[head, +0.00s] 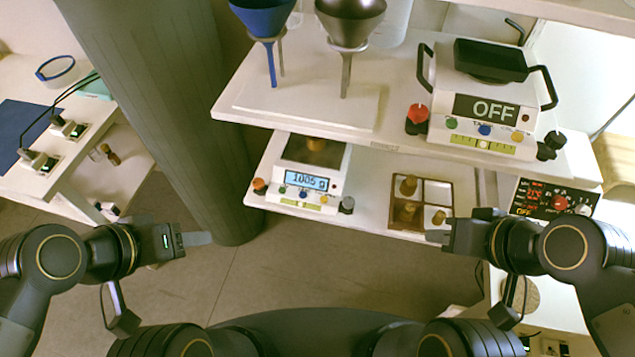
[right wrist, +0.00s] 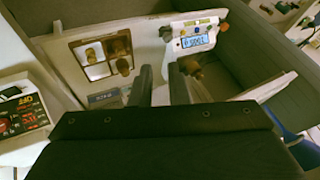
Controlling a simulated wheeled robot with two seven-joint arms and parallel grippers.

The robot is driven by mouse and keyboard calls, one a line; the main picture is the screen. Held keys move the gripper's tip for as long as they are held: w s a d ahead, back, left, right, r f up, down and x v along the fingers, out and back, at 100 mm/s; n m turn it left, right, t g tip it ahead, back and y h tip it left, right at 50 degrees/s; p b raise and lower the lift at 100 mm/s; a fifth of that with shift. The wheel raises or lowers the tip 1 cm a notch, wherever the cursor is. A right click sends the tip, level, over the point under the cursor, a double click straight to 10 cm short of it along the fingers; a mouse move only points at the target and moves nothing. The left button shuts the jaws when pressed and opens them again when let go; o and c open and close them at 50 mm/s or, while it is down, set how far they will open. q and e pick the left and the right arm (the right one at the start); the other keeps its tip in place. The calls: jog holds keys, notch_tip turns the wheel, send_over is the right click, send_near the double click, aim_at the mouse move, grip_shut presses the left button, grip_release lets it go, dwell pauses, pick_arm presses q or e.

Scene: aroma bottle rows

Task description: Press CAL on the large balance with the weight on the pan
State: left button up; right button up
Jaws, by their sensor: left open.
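On the lower shelf a white balance (head: 318,190) has a lit display reading about 1005 g. A brass weight (head: 316,145) stands on its dark pan, partly hidden by the shelf above. Small coloured buttons line its front; their labels are too small to read. The lower balance also shows in the right wrist view (right wrist: 193,38). My left gripper (head: 198,239) is open and empty, left of the shelves. My right gripper (head: 437,237) is open and empty, in front of the weight box.
A divided weight box (head: 392,222) with brass weights sits right of the lower balance. Two funnels, blue (head: 263,18) and dark (head: 350,22), stand on the upper shelf (head: 300,105), which overhangs. A red-display device (head: 555,200) is at right. Floor space between my arms is clear.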

grip_shut()
dwell(0.3)
dwell(1.0)
